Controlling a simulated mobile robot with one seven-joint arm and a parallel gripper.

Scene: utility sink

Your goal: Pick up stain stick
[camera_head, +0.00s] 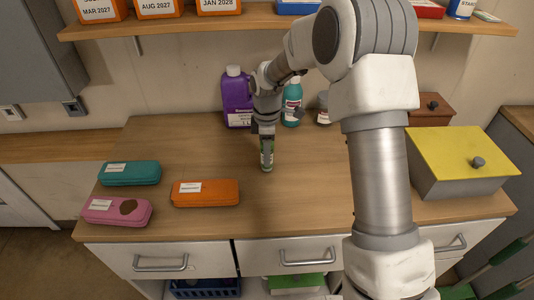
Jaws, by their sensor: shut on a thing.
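A small upright green stick with a pale label (267,155), which looks like the stain stick, stands at or just above the wooden counter near its middle. My gripper (266,137) points down over it and is shut on its upper part. The top of the stick is hidden by the gripper. Whether its base touches the counter I cannot tell.
A purple bottle (235,97) and a teal bottle (291,104) stand close behind. Teal (130,173), pink (115,211) and orange (205,193) cases lie to the left. A yellow-lidded box (458,165) stands right. A shelf (170,24) runs above. The counter's front middle is clear.

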